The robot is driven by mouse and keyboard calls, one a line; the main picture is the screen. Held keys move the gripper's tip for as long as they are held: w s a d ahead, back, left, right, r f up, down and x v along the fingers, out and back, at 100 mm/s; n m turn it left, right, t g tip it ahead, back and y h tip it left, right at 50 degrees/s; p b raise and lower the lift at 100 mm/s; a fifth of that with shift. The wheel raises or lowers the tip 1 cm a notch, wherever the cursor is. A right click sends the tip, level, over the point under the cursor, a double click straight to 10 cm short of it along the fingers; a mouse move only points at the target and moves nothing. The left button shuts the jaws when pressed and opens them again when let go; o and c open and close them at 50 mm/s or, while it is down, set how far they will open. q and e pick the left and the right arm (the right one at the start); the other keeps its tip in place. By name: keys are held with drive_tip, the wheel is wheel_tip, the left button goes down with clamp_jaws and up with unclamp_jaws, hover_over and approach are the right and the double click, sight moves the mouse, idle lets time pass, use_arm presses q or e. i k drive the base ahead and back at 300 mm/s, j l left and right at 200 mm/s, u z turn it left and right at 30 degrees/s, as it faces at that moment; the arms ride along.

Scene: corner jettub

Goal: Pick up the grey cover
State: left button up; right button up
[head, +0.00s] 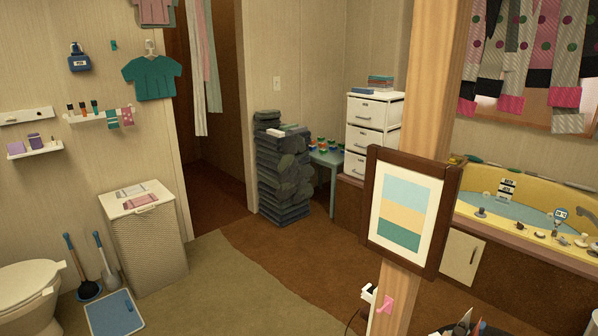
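No thing in view is clearly the grey cover. A thin flat greyish item (131,190) lies on the white lid of the wicker hamper (148,245) at the left, beside a pink flat item (141,202). I cannot tell whether the greyish item is the cover. A tall stack of dark grey folded pieces (284,180) stands by the doorway. Neither of my grippers shows in the head view.
A wooden post (429,90) with a framed picture (408,212) stands close at the right. Behind it is a yellow tub (480,180). A toilet (27,290), plunger (86,285) and blue scale (114,314) are at lower left. The middle floor is clear.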

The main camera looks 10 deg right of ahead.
sight(480, 214)
drive_tip(key=i+j+u, duration=0.1)
drive_tip(key=i+u, duration=0.3)
drive_tip(key=i, duration=0.2)
drive_tip(key=i+l+u, duration=0.1)
drive_tip(key=i+u, duration=0.35)
drive_tip(key=i+z, duration=0.35)
drive_tip(key=i+j+z, duration=0.1)
drive_tip(key=i+z, duration=0.25)
drive_tip(key=i, duration=0.25)
drive_tip(key=i+j+z, duration=0.2)
drive_tip(key=i+z, duration=0.2)
drive_tip(key=i+l+z, duration=0.3)
drive_tip(key=i+z, duration=0.15)
drive_tip(key=i+l+z, duration=0.15)
drive_tip(key=i+z, duration=0.7)
drive_tip(key=i+j+z, duration=0.2)
drive_tip(key=i+z, duration=0.25)
drive_tip(key=i+l+u, duration=0.2)
drive_tip(key=i+l, duration=1.05)
drive_tip(key=i, duration=0.15)
